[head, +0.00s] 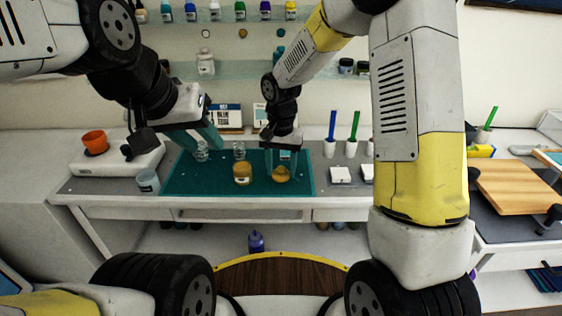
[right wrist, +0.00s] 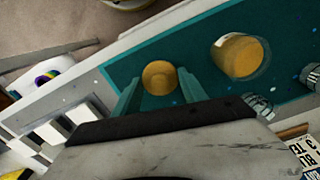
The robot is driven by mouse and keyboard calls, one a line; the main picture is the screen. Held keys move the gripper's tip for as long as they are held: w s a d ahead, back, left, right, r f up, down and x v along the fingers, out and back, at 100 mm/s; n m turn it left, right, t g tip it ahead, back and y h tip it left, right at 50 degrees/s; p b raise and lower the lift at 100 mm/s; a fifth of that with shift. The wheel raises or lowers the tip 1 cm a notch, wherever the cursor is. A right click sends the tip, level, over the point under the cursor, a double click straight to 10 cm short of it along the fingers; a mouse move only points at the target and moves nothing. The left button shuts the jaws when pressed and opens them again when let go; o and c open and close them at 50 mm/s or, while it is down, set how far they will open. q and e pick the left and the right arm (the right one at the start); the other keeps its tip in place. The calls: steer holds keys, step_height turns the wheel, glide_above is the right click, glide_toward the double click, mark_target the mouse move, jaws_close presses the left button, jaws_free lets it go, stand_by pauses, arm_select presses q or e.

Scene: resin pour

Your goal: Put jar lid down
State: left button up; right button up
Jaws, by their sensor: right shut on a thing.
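The jar lid, a round amber-gold disc (head: 281,174), is low over the right part of the teal mat (head: 220,188). My right gripper (head: 282,165) points down and is shut on it. In the right wrist view the lid (right wrist: 160,77) sits between the two teal fingertips; I cannot tell whether it touches the mat. An amber jar (head: 242,174) stands on the mat just left of the lid, and it also shows in the right wrist view (right wrist: 238,55). My left gripper (head: 208,143) is over the mat's left part, its teal fingers apart, near a small clear glass jar (head: 202,154).
Another clear jar (head: 239,150) stands behind the amber one. A scale with an orange cup (head: 95,142) and a clear cup (head: 148,182) are at the left. White holders with pens (head: 329,149) and white blocks (head: 341,174) are right of the mat. The mat's front strip is clear.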

mark_target(281, 168)
steer(key=shift+s+f, duration=0.1)
steer(key=shift+f, duration=1.2)
steer(key=shift+f, duration=0.15)
steer(key=o, duration=1.3)
step_height(281, 168, up, 12)
steer(key=shift+r, duration=0.15)
steer(key=s+d+r+n+t+y, duration=0.1)
steer(key=s+d+r+t, duration=0.2)
steer(key=s+d+r, duration=0.3)
steer(key=s+d+r+n+t+y, duration=0.1)
steer(key=s+d+r, duration=0.5)
steer(key=s, duration=0.7)
steer(key=shift+s+d+r+n+t, duration=0.3)
steer(key=shift+d+n+t, duration=0.2)
steer(key=shift+d+t, duration=0.6)
